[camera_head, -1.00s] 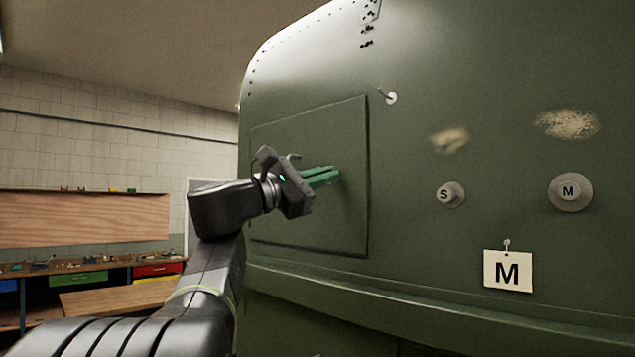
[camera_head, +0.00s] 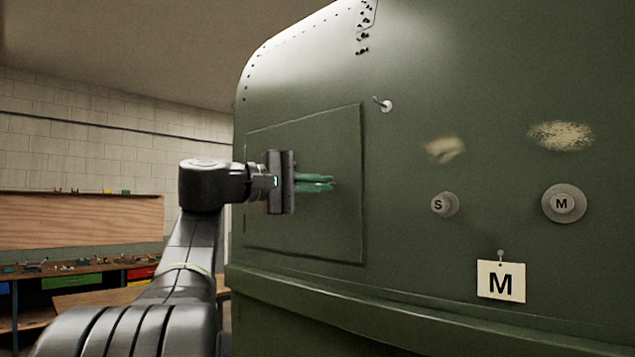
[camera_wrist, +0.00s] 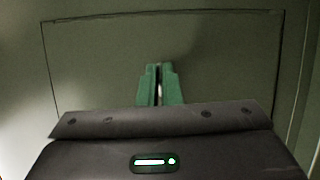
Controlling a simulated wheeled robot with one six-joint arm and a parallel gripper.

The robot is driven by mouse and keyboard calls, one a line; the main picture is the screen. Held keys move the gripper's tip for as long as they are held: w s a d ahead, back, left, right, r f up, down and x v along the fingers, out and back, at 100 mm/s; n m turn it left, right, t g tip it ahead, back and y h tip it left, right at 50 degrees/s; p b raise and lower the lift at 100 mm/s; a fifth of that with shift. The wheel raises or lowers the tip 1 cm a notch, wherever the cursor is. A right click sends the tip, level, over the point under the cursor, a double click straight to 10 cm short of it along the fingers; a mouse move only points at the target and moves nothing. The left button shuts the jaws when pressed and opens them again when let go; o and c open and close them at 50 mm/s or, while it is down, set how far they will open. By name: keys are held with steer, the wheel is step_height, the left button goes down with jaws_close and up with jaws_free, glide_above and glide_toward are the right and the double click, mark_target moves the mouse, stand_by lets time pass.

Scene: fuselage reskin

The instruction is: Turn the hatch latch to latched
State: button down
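The hatch latch (camera_head: 386,105) is a small pale round boss with a short lever tilted up and left. It sits on the green fuselage just right of the hatch panel's (camera_head: 345,225) upper right corner. My gripper (camera_head: 332,183) is in front of the hatch panel, left of and below the latch, and not on it. Its green fingers point right, with a narrow gap and no held object visible. In the wrist view the fingers (camera_wrist: 159,85) point at the panel (camera_wrist: 90,60), a pale sliver showing between them. The latch is not visible there.
Right of the hatch are two round knobs marked S (camera_head: 444,205) and M (camera_head: 565,204), and a hanging M card (camera_head: 501,281). A ledge (camera_head: 400,311) runs along the fuselage below. A workbench (camera_head: 95,272) stands at the far left.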

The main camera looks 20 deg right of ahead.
steer(key=shift+m, duration=0.3)
stand_by(0.4)
steer(key=c, duration=1.6)
jaws_free()
steer(key=a+b, duration=0.2)
steer(key=a, duration=1.1)
steer(key=shift+a, duration=0.4)
steer(key=shift+d, duration=0.15)
